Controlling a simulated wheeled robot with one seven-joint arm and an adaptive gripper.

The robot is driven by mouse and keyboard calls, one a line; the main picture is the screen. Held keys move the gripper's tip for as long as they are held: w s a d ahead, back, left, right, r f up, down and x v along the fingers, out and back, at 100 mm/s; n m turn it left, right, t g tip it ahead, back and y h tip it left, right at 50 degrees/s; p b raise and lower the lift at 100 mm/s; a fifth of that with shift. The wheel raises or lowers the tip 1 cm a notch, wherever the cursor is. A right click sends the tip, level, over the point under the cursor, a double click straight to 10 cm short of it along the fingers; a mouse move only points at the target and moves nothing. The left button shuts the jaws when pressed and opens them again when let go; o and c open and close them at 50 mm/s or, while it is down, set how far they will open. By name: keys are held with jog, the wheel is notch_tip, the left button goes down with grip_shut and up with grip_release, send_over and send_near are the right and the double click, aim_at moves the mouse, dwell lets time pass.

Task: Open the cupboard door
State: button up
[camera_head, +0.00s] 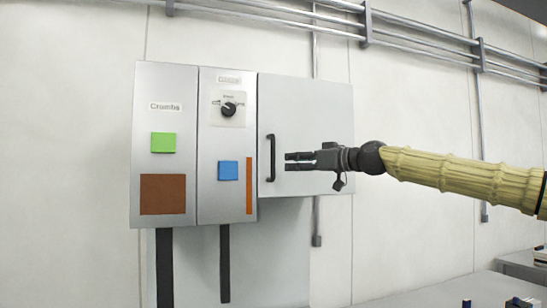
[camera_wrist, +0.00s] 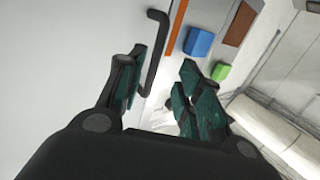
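The cupboard door (camera_head: 315,110) is a flat light-grey panel at the right of a wall-mounted cabinet, and it looks shut. Its handle (camera_head: 271,158) is a black upright bar near the door's left edge. My gripper (camera_head: 287,161) is in front of the door, a little right of the handle, with its fingers pointing left.
Left of the door are panels with a black knob (camera_head: 229,109), a blue block (camera_head: 228,170), an orange strip (camera_head: 249,185), a green square (camera_head: 163,143) and a brown square (camera_head: 163,194). Pipes (camera_head: 420,45) run along the wall above. A grey table (camera_head: 450,291) stands at lower right.

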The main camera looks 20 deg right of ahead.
notch_tip(320, 180, up, 2)
jog(key=d, duration=0.1)
jog(key=p, duration=0.5)
send_over(273, 175)
jog(key=shift+w+d+r, duration=0.1)
jog(key=shift+w+d, duration=0.1)
jog(key=shift+w, duration=0.2)
jog(key=shift+c, duration=0.3)
grip_shut()
